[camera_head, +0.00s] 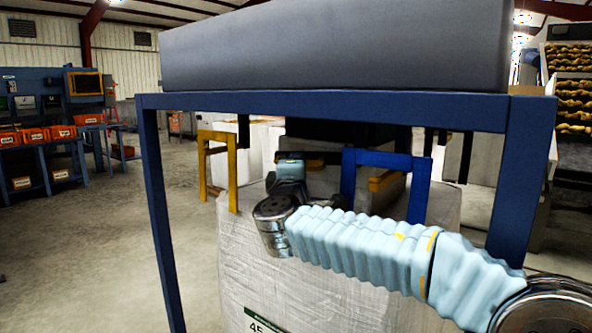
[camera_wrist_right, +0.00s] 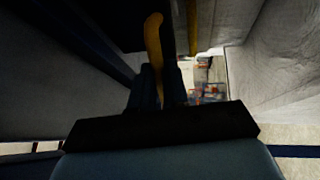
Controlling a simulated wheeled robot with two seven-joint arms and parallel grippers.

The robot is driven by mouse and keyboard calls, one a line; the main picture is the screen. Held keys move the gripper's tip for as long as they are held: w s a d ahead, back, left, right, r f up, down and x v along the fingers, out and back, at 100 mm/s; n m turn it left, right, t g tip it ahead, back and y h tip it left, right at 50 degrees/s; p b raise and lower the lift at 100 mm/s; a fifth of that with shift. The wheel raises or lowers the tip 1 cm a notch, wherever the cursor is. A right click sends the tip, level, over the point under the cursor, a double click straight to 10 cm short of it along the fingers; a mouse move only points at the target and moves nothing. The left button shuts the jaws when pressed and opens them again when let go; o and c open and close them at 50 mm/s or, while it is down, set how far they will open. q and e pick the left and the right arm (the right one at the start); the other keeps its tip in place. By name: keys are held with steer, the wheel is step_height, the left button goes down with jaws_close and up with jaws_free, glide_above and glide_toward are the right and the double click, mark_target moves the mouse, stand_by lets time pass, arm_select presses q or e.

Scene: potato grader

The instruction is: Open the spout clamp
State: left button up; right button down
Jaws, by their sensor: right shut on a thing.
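My right arm comes in from the right in the head view, and its gripper (camera_head: 291,168) is under the hopper, above a big white bag. In the right wrist view my right gripper (camera_wrist_right: 158,88) is shut on a yellow handle (camera_wrist_right: 154,42), which stands up between the dark fingers. I take this handle for the spout clamp's lever. The head view does not show the held handle clearly, as my wrist and the dark parts under the hopper hide it. My left gripper is not in view.
A grey hopper (camera_head: 335,50) rests on a blue frame (camera_head: 320,106) with posts on both sides. Yellow (camera_head: 232,168) and blue (camera_head: 419,192) hooked brackets stand by the white bag (camera_head: 240,265). Open floor lies left, before a blue bench with orange bins (camera_head: 33,135).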

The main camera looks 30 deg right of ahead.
steer(key=c, duration=1.1)
jaws_free()
steer(key=b+v, duration=0.1)
steer(key=v, duration=1.3)
steer(key=shift+b, duration=0.4)
